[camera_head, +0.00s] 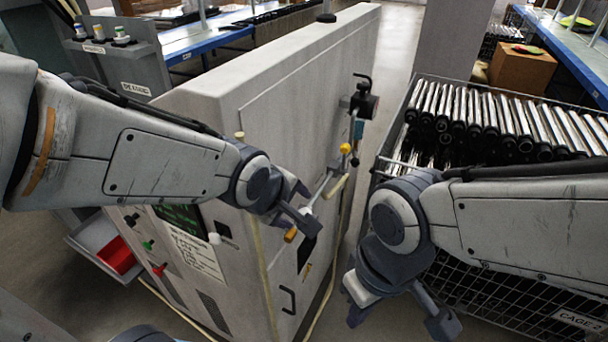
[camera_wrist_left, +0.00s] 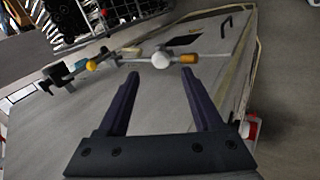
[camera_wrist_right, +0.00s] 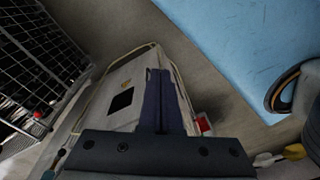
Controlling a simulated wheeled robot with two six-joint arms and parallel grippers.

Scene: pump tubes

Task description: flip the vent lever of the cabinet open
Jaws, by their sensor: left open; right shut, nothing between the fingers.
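The grey cabinet (camera_head: 300,75) stands in the middle of the head view. Its side carries a thin pipe with a black valve (camera_head: 364,101), a yellow knob (camera_head: 345,148), a cream handle (camera_head: 336,186) and an orange handle (camera_head: 290,235). I cannot tell which is the vent lever. My left gripper (camera_head: 307,207) is open and empty beside the pipe. In the left wrist view, a white round end (camera_wrist_left: 160,60) and an orange handle (camera_wrist_left: 188,59) lie just beyond its fingertips. My right gripper (camera_wrist_right: 158,73) is shut and empty, right of the cabinet.
A wire cage (camera_head: 500,275) with several metal tubes stands at the right, close to my right arm. A red bin (camera_head: 116,255) is at the cabinet's front left. A grey rack (camera_head: 115,62) stands behind. Bare floor shows between cabinet and cage.

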